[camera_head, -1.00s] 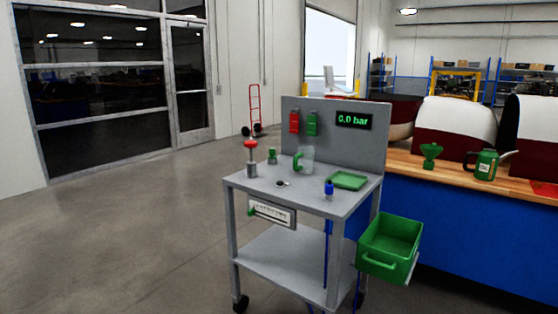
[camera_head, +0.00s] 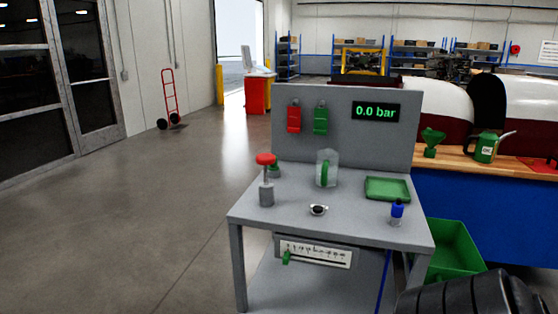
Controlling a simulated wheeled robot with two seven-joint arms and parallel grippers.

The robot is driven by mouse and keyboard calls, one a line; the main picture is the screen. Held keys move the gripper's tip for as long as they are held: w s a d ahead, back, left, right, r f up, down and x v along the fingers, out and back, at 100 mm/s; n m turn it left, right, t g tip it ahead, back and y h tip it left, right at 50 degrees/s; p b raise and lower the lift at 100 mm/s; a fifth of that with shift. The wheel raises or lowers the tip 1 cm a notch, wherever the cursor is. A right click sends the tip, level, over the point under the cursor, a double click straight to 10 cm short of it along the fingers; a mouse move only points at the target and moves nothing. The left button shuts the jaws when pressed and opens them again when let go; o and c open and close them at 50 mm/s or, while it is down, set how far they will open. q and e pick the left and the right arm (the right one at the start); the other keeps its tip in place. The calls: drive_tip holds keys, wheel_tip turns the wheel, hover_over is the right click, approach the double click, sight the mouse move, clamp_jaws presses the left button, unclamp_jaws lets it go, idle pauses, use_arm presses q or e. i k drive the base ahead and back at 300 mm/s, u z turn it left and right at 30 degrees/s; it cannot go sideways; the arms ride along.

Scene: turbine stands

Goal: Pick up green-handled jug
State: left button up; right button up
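The green-handled jug (camera_head: 331,165) is a clear, see-through jug with a green handle. It stands upright toward the back of the grey cart top (camera_head: 345,225), in front of the upright grey panel. The handle faces me and slightly left. Neither of my grippers shows in the head view. A dark ribbed part, seemingly of my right arm, shows at the bottom right corner, well apart from the jug.
Left of the jug stands a red-topped valve (camera_head: 266,180). A small round fitting (camera_head: 318,209) lies in front. To the right are a green tray (camera_head: 387,189) and a blue-capped bottle (camera_head: 397,211). A green bin (camera_head: 454,247) hangs at the cart's right. Open floor lies left.

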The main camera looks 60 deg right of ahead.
sight(327, 162)
drive_tip(key=i, duration=1.3)
drive_tip(key=z, duration=2.3)
